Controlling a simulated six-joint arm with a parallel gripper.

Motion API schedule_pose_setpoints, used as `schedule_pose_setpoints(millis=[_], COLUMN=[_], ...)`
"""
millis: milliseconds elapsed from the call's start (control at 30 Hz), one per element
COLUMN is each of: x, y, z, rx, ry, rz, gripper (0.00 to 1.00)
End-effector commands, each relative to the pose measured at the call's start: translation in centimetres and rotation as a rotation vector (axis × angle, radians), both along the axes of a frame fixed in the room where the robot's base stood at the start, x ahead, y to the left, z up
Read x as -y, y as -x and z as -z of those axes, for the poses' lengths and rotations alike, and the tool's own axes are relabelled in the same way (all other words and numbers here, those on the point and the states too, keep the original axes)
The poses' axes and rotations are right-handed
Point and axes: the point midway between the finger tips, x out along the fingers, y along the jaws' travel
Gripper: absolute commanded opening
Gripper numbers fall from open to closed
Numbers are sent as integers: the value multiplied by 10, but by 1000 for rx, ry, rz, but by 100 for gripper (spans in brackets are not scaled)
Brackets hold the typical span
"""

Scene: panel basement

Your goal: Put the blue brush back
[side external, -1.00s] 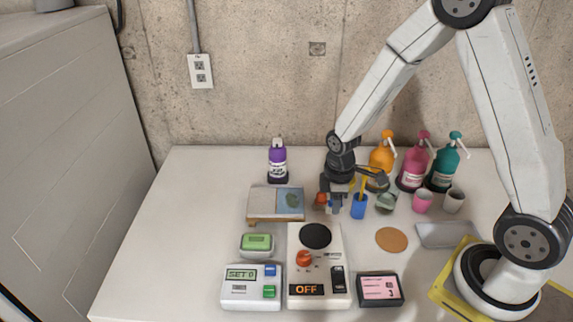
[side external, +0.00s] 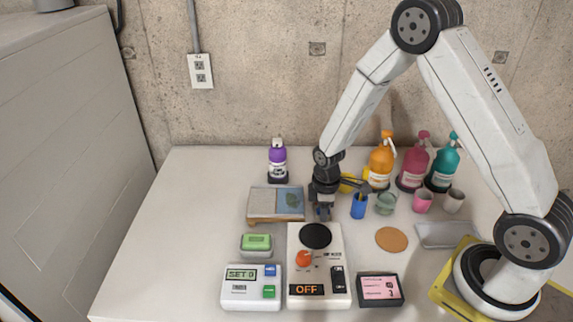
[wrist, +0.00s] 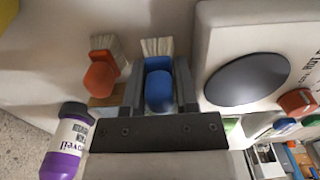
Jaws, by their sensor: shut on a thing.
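My gripper (side external: 322,212) is low over the table behind the black round plate. Its jaws are shut on the blue brush (wrist: 159,90), with the brush's pale bristles (wrist: 157,47) pointing beyond the fingertips in the wrist view. I cannot tell whether the blue brush touches the table.
A wood-edged board (side external: 262,218) is left of my gripper. The white hot-plate device (side external: 300,270) is in front. A blue cup (side external: 359,206) and a glass cup (side external: 386,204) stand to the right. A purple bottle (side external: 278,163) is behind. The table's left side is clear.

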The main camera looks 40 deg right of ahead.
Motion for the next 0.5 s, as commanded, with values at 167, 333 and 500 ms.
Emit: schedule_pose_setpoints(millis=[167, 333, 500], x=[0, 0, 0], y=[0, 0, 0], z=[15, 17, 17], rx=[-1, 1, 1], ry=[0, 0, 0], rz=[0, 0, 0], gripper=[0, 0, 0])
